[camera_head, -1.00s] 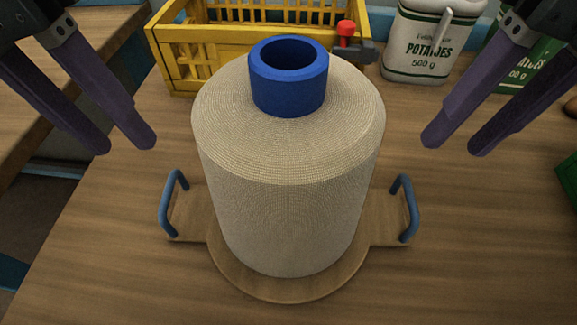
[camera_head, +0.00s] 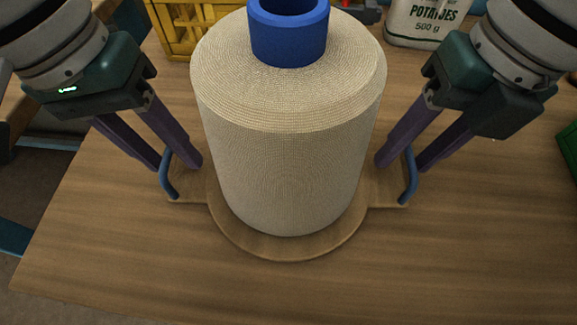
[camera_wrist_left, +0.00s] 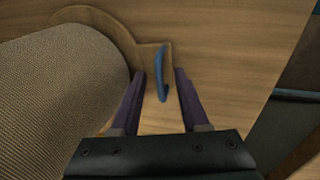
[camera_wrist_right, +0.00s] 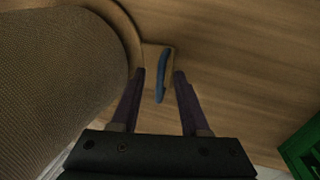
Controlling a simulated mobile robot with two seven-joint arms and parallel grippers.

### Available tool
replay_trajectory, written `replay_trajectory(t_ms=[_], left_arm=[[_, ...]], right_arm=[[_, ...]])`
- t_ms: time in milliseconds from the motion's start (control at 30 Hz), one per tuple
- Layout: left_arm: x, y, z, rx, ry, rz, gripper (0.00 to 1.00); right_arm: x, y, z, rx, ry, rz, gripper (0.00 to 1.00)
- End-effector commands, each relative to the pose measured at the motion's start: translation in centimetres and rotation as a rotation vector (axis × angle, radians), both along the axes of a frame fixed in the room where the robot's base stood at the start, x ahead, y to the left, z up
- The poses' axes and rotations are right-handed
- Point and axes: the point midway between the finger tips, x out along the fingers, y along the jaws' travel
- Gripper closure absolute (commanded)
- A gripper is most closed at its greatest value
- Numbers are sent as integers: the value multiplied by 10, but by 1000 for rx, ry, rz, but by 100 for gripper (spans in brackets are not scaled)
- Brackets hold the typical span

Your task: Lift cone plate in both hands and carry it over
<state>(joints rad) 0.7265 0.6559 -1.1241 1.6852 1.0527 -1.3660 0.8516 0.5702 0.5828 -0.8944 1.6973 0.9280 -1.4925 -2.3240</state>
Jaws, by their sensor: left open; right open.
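The cone plate (camera_head: 288,248) is a round wooden plate lying on the table, with a blue handle on each side. A large beige yarn cone (camera_head: 290,160) with a blue core (camera_head: 288,35) stands upright on it. My left gripper (camera_head: 178,168) is open around the left handle (camera_head: 168,180); in the left wrist view the blue handle (camera_wrist_left: 161,75) shows between the fingertips. My right gripper (camera_head: 399,168) is open around the right handle (camera_head: 409,180); in the right wrist view that handle (camera_wrist_right: 161,75) shows between the fingertips. Neither gripper is shut on a handle.
A yellow crate (camera_head: 180,35) stands behind the cone at the left. A white potato sack (camera_head: 424,25) stands at the back right. A green object (camera_head: 568,150) is at the right edge. The wooden table (camera_head: 290,295) is clear in front of the plate.

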Motion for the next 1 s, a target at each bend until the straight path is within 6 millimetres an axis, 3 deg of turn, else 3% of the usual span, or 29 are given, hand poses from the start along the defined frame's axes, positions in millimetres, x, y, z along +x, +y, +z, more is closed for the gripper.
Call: replay_trajectory(t_ms=[433,800,1000], left_arm=[[0,-2,-9,1,-1,-1,56],[0,-2,-9,1,-1,-1,98],[0,-2,-9,1,-1,-1,100]], right_arm=[[0,2,-9,-1,0,1,56],[0,2,-9,-1,0,1,98],[0,1,-9,-1,0,1,100]])
